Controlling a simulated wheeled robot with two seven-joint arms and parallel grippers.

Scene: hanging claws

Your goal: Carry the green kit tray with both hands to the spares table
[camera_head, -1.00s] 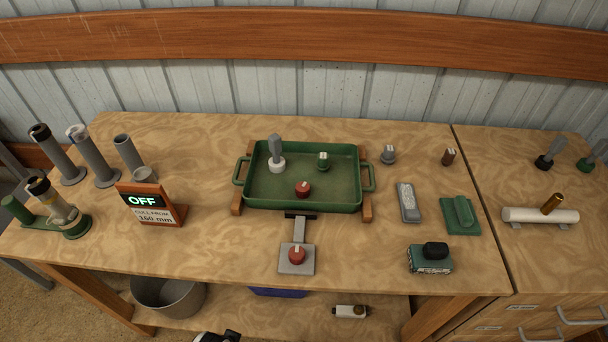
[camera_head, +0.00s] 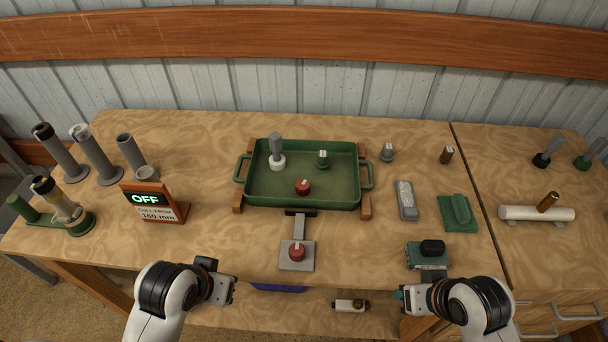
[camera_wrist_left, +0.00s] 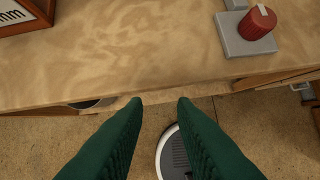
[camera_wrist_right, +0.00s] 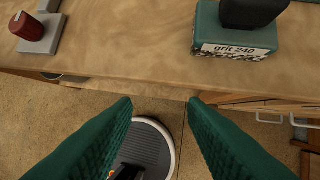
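The green kit tray (camera_head: 253,195) sits on wooden rails (camera_head: 365,206) in the middle of the bench, with a handle at each end. It holds a grey-and-white claw piece (camera_head: 276,152), a green knob piece (camera_head: 322,160) and a red knob piece (camera_head: 303,187). My left gripper (camera_head: 226,290) is at the bench's front edge, below and left of the tray; its green fingers (camera_wrist_left: 160,101) are apart and empty. My right gripper (camera_head: 402,293) is at the front edge, below and right of the tray; its fingers (camera_wrist_right: 160,99) are apart and empty. I cannot tell which surface is the spares table.
In front of the tray stands a grey stand with a red knob (camera_head: 297,252). The OFF sign (camera_head: 152,203) is left. The grit block (camera_head: 428,256), grey bar (camera_head: 406,200) and green float (camera_head: 459,213) are right. A second surface (camera_head: 520,254) adjoins at the right.

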